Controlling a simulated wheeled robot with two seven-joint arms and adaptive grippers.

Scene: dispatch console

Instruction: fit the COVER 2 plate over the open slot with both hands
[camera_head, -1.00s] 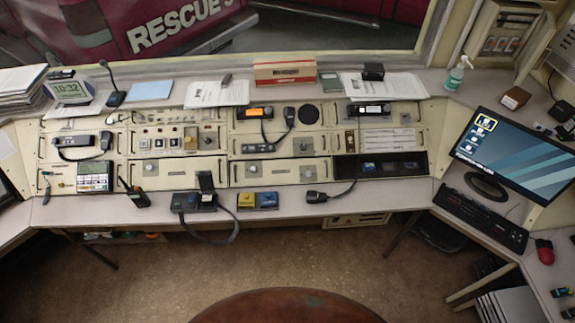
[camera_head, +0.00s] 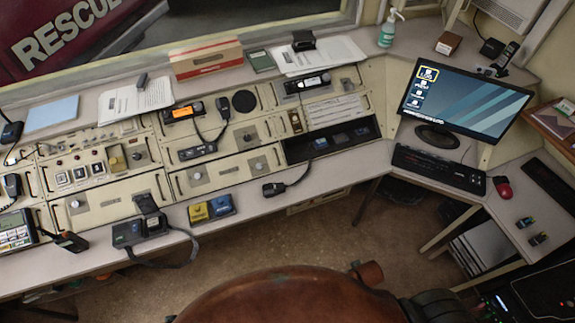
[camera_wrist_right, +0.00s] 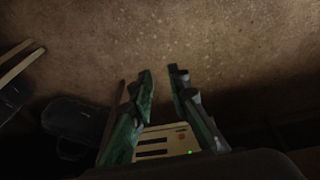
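I cannot make out a plate marked COVER 2 in either view. A dark open recess (camera_head: 332,138) lies in the right part of the cream console panel, with several small dark units in it; I cannot tell whether it is the open slot. My right gripper (camera_wrist_right: 161,72) shows in the right wrist view, its two greenish fingers apart and nothing between them. It is over brown floor, away from the console. My left gripper is in neither view.
A monitor (camera_head: 465,103), keyboard (camera_head: 440,170) and red mouse (camera_head: 503,187) occupy the right desk. A corded handset (camera_head: 274,188), blue unit (camera_head: 221,206) and yellow unit (camera_head: 198,213) lie along the console's front ledge. A black computer case (camera_head: 545,293) stands lower right.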

